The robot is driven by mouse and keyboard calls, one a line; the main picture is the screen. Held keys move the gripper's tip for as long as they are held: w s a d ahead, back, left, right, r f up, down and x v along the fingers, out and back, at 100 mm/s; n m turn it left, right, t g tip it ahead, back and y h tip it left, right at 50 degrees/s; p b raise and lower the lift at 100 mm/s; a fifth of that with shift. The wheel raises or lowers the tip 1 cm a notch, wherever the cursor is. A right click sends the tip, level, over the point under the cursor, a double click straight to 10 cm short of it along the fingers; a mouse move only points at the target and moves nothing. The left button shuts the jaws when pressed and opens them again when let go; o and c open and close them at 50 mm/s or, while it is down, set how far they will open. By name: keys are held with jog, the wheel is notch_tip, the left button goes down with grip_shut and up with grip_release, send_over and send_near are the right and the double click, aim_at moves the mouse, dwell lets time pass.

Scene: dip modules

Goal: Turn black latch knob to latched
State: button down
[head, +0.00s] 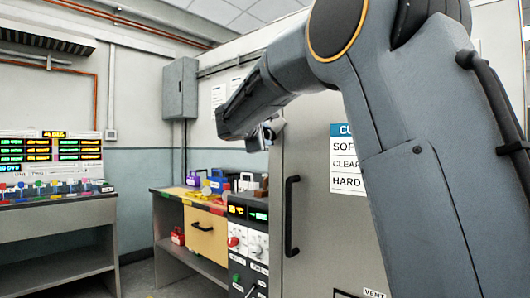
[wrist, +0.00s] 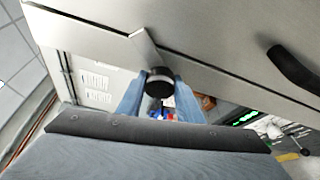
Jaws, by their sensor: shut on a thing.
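The black latch knob (wrist: 160,82) is a short dark round knob with a paler band, at the edge of the grey cabinet door in the wrist view. My gripper (wrist: 160,95) has its two blue-grey fingers on either side of it and is shut on it. In the head view my gripper (head: 266,134) is at the upper left edge of the grey cabinet (head: 310,240). There the knob is not clearly visible, and its latch position cannot be read.
A black door handle (head: 290,216) stands out from the cabinet front; it also shows in the wrist view (wrist: 293,68). A control panel (head: 248,245) stands left of the cabinet. Behind it is a workbench (head: 190,262) with coloured items. A console (head: 52,212) stands far left.

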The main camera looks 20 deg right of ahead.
jog(key=shift+w+f+m+t+h+b, duration=0.15)
jog(key=shift+m+b, duration=0.4)
jog(key=shift+b, duration=1.55)
jog(key=shift+s+f+m+t+h+b, duration=0.1)
jog(key=shift+m+t+b, duration=0.35)
jog(key=shift+b, duration=1.7)
jog(key=shift+w+f+m+h+b, duration=0.1)
jog(key=shift+m+b, duration=0.6)
jog(key=shift+b, duration=1.4)
jog(key=m+h+b, duration=0.1)
jog(key=m+b, duration=0.2)
jog(key=b, duration=0.6)
jog(key=shift+f+t, duration=0.1)
jog(key=shift+t, duration=0.2)
jog(key=m+h+b, duration=0.1)
jog(key=b, duration=0.3)
jog(key=shift+m, duration=0.4)
jog(key=shift+r+m+b, duration=0.3)
jog(key=shift+m+b, duration=0.3)
jog(key=shift+b, duration=0.9)
jog(key=c, duration=1.3)
grip_release()
jog(key=shift+o, duration=0.2)
jog(key=shift+s, duration=0.2)
jog(key=v, duration=0.7)
jog(key=shift+s+a+f+p, duration=0.15)
jog(key=shift+s+a+p, duration=0.1)
jog(key=shift+p, duration=0.1)
